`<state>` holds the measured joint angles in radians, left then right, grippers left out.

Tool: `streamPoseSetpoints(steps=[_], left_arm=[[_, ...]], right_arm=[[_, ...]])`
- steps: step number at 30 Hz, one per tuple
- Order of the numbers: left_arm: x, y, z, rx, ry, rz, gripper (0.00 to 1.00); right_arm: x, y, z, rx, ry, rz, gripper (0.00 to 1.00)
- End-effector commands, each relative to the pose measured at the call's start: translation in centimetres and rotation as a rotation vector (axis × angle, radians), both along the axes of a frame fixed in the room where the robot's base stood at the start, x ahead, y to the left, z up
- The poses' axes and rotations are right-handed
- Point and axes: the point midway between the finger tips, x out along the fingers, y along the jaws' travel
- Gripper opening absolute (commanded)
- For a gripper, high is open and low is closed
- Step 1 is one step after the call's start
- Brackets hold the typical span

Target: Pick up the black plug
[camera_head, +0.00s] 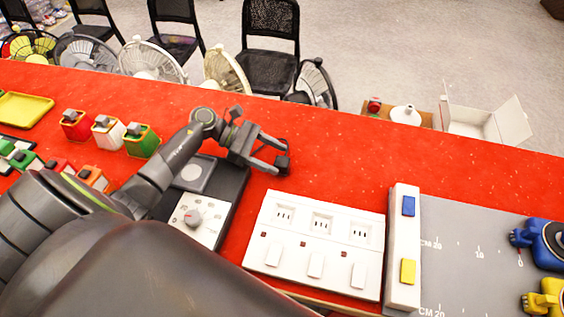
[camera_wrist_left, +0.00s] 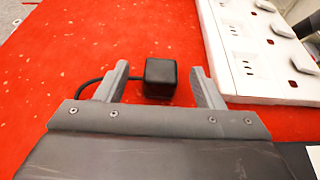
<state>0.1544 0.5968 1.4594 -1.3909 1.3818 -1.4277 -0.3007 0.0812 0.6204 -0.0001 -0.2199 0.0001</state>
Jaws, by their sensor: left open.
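The black plug (camera_wrist_left: 160,78) is a small black block on the red table, with a thin black cord running off to the left in the left wrist view. In the head view the plug (camera_head: 283,163) shows at the fingertips of my left gripper (camera_head: 276,156). In the left wrist view my left gripper (camera_wrist_left: 163,85) is open, with one finger on each side of the plug and a gap to the right finger. Whether a finger touches the plug is hard to tell. My right gripper is not in view.
A white socket panel (camera_head: 315,240) lies right of the plug, near the gripper. A white switch strip (camera_head: 402,245) and a grey measuring mat (camera_head: 460,225) lie farther right. A dark cooker-like unit with a knob (camera_head: 193,216) is under my left arm. Red table (camera_head: 340,150) beyond is clear.

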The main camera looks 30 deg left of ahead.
Motion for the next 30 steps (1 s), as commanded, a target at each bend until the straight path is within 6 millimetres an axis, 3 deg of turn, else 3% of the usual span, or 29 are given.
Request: streamPoseSetpoints(steps=[12, 22, 30], left_arm=[[0.9, -4.0, -1.8, -0.003, 0.001, 0.0, 0.62], [1.0, -4.6, -2.3, 0.0, -0.001, -0.001, 0.62], [1.0, -4.5, -2.3, 0.0, 0.0, -0.001, 0.28]], right_arm=[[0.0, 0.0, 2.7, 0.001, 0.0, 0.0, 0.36], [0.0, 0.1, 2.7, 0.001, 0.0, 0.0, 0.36], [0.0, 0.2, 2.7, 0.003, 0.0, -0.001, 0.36]])
